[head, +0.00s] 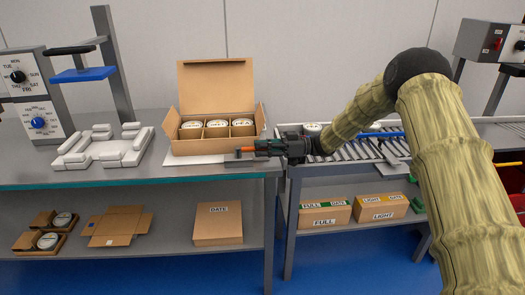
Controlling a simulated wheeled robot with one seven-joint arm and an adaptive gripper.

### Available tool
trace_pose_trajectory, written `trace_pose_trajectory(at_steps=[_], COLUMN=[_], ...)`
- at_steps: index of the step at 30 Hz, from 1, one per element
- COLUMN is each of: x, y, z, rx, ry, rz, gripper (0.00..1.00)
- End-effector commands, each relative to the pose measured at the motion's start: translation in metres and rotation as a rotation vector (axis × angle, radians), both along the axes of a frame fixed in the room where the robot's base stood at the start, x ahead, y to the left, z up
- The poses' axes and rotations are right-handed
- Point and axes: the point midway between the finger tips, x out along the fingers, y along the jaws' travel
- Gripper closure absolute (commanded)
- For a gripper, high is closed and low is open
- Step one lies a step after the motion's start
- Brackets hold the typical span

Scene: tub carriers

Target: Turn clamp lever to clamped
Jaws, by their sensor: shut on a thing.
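My gripper (252,150) is at the front edge of the bench, just in front of the open carton. It points left and is shut on a small orange piece (244,150), mostly hidden by the jaws. I cannot tell whether this piece is the clamp lever, nor which position a lever is in. A black arm (72,49) and a blue plate (82,75) sit on a grey post at the left, well apart from my gripper. A blue bar (385,135) lies over the roller conveyor at the right, partly behind my arm.
The open carton (217,145) holds several round tubs in compartments. A white moulded fixture (103,148) and a dial panel (30,95) stand left of it. The roller conveyor (350,148) runs right. Boxes labelled FULL (325,216) and LIGHT (382,208) stand on the shelf below.

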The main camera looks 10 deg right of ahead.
Motion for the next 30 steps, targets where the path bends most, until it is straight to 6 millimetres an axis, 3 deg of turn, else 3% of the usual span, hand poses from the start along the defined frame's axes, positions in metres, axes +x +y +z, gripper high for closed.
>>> trace_pose_trajectory(at_steps=[15, 16, 19, 25, 30], x=[0.002, 0.002, 0.002, 0.002, 0.001], y=[0.0, 0.0, 0.0, -0.005, -0.026], z=[0.001, 0.001, 0.002, 0.002, 0.001], rx=[0.001, 0.002, 0.002, 0.002, 0.001], ry=[-0.003, -0.003, -0.003, -0.003, -0.003], rz=[0.018, 0.018, 0.017, 0.015, 0.013], gripper=[1.0, 0.88, 0.7, 0.66, 0.65])
